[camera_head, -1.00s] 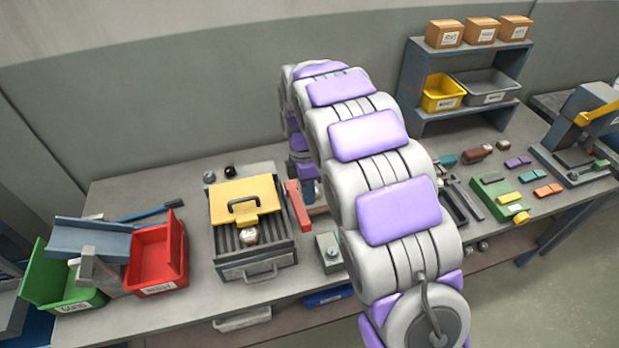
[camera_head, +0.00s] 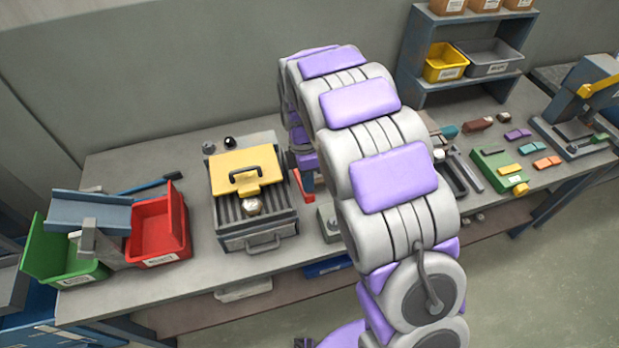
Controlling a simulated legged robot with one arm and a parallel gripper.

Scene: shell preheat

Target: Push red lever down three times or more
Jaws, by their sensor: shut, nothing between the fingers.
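The red lever (camera_head: 298,183) is beside the right edge of the grey heater box (camera_head: 258,241), and only a narrow part of it shows. The box has a yellow lid with a black handle (camera_head: 244,175), a ribbed tray and a small pale, round-topped piece (camera_head: 252,206) on the ribs. My arm arches over the bench from the lower right. My gripper (camera_head: 306,172) is shut and empty at the far end of the arm, close to the lever. It is small and partly hidden, so I cannot tell whether it touches the lever.
A red bin (camera_head: 160,240), a green bin (camera_head: 55,255) and a blue chute (camera_head: 92,212) stand at the left. A small grey block (camera_head: 328,222) sits right of the box. A shelf with yellow (camera_head: 444,66) and grey bins is at the back right.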

